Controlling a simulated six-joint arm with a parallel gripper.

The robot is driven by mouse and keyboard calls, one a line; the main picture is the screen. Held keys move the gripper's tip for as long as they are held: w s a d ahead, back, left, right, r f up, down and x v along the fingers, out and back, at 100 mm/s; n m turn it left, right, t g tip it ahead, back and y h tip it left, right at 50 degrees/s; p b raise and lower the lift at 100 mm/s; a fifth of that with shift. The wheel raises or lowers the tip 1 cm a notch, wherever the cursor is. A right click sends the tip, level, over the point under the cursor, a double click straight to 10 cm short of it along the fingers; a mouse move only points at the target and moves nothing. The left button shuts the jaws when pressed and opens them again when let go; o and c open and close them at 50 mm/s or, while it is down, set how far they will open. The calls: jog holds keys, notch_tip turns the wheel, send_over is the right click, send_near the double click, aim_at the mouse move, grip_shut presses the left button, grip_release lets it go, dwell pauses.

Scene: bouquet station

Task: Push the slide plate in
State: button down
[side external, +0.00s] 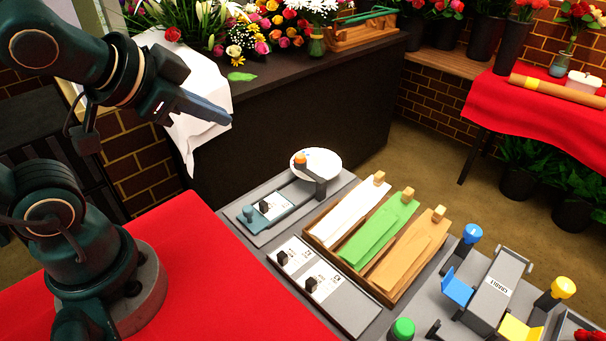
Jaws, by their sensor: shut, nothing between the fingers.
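My gripper (226,119) is shut and empty, raised at the upper left and pointing right, in front of a white cloth. It is well apart from the station on the grey board. The slide plate cannot be told for certain. Two flat panels with black knobs (322,290) lie in front.
A wooden tray (386,296) holds white, green and orange strips with wooden blocks. A grey cradle (497,292) with blue and yellow flaps stands right, among blue, yellow and green knobs. Red cloth (205,270) lies left. A dark counter (300,110) with flowers stands behind.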

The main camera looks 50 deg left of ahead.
jog(key=w+a+m+t, duration=0.4)
jog(key=w+a+m, duration=0.1)
jog(key=w+m, duration=0.5)
jog(key=s+a+f+m+g+h, duration=0.1)
jog(key=s+f+g+h, duration=0.1)
jog(key=s+f, duration=0.2)
jog(key=s+a+f+m+g+h, duration=0.1)
jog(key=s+f+m+g+h, duration=0.1)
jog(key=f, duration=0.4)
jog(key=s+a+f+m+g+h, duration=0.1)
jog(key=s+f+m+g+h, duration=0.1)
jog(key=s+f, duration=0.3)
jog(key=shift+s+a+g+h, duration=0.25)
jog(key=shift+s+g+h, duration=0.25)
jog(key=shift+s+g, duration=0.5)
jog(key=shift+s+a+f, duration=0.1)
jog(key=shift+s+f, duration=0.05)
jog(key=shift+f, duration=0.05)
jog(key=x, duration=0.9)
jog(key=shift+w+f, duration=0.3)
